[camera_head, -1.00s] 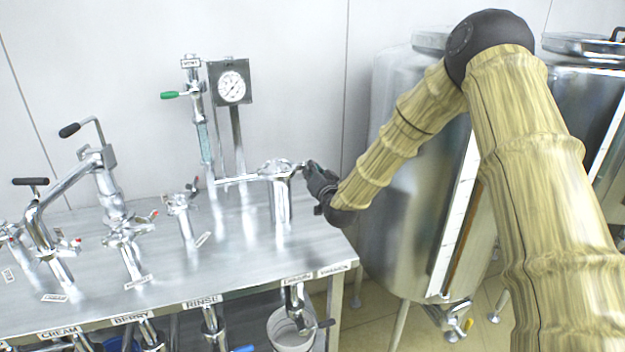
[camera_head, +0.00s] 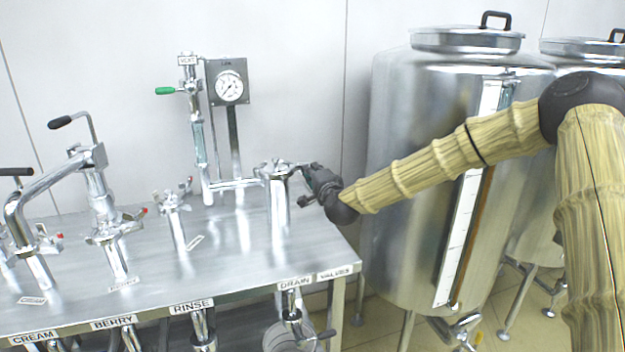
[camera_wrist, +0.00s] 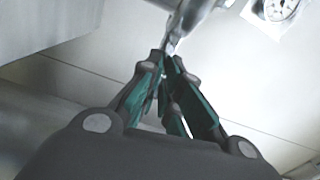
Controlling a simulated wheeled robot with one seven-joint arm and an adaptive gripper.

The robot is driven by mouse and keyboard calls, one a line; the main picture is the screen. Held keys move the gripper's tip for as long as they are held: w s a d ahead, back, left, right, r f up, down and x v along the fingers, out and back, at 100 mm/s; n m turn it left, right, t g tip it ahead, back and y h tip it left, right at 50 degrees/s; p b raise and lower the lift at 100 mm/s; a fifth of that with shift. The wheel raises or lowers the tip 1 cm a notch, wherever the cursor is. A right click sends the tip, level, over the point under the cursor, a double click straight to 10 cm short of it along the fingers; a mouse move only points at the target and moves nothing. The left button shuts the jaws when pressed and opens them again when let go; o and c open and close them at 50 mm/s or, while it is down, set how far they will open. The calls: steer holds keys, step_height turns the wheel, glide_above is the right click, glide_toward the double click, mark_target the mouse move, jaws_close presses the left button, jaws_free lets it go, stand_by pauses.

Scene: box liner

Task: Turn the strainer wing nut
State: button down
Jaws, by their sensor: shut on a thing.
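The strainer (camera_head: 278,195) is an upright steel cylinder near the table's right end, with a wider metal head on top. Its wing nut (camera_head: 306,166) is at the right side of that head, small and partly covered by my gripper (camera_head: 312,172). In the wrist view my gripper (camera_wrist: 170,58) has its fingertips closed together on a thin metal piece (camera_wrist: 172,42), which appears to be the wing nut. The steel head (camera_wrist: 195,14) lies just beyond the fingertips. The nut's far side is hidden.
A gauge (camera_head: 229,87) and a vent pipe with a green handle (camera_head: 166,91) stand behind the strainer. Swivel pipes and valves (camera_head: 100,200) fill the table's left.

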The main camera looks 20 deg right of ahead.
steer(key=shift+d+f+m+b, duration=0.1)
steer(key=shift+m+b, duration=0.3)
steer(key=shift+m, duration=0.2)
steer(key=c, duration=1.6)
jaws_free()
steer(key=shift+s, duration=0.1)
steer(key=s, duration=1.1)
steer(key=shift+s+d, duration=0.2)
steer(key=shift+s, duration=0.2)
